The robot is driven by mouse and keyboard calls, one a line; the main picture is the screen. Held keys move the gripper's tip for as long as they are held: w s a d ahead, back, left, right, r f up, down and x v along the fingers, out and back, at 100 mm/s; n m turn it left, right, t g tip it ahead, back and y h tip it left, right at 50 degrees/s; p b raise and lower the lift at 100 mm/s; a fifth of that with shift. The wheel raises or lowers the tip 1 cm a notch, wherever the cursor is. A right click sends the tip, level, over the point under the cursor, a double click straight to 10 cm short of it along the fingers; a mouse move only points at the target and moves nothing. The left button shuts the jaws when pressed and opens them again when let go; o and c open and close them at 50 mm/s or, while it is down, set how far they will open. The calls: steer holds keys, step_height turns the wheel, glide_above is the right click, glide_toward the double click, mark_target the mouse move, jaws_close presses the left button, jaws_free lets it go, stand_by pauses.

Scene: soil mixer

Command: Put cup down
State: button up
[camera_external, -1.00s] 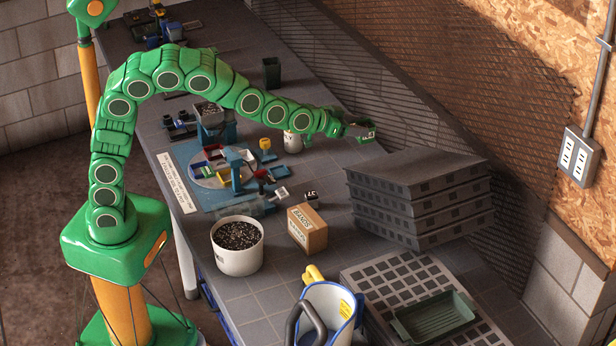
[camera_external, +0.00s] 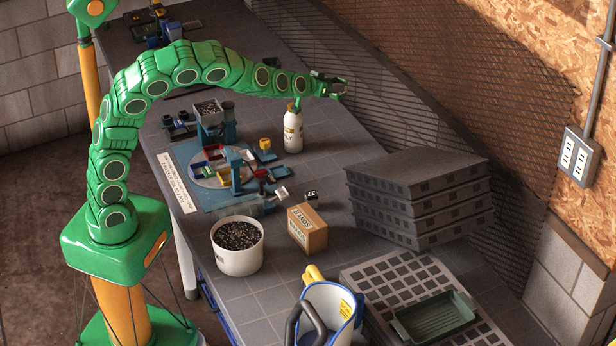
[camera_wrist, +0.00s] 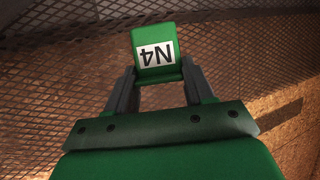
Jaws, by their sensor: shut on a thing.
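My gripper (camera_external: 335,87) is raised above the far side of the bench, near the mesh wall, past the white bottle. In the wrist view my gripper (camera_wrist: 162,85) has its two dark fingers on either side of a small green cup (camera_wrist: 152,40) and is shut on it. The cup has a white label reading N4, upside down in that view. Only one face of the cup shows, so its opening and contents are hidden. In the external view the cup is too small to tell apart clearly from the green gripper.
A white bottle (camera_external: 293,132) stands below my forearm. A blue mixer station (camera_external: 228,175), a white bucket of soil (camera_external: 237,247), a cardboard box (camera_external: 307,228) and stacked dark trays (camera_external: 420,200) stand on the bench (camera_external: 345,140). Bare bench lies between bottle and trays.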

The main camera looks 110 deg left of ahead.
steer(key=shift+s+a, duration=0.4)
steer(key=shift+s, duration=0.05)
step_height(320, 180, down, 33)
steer(key=shift+r, duration=0.2)
stand_by(0.7)
steer(key=o, duration=1)
steer(key=shift+f, duration=0.15)
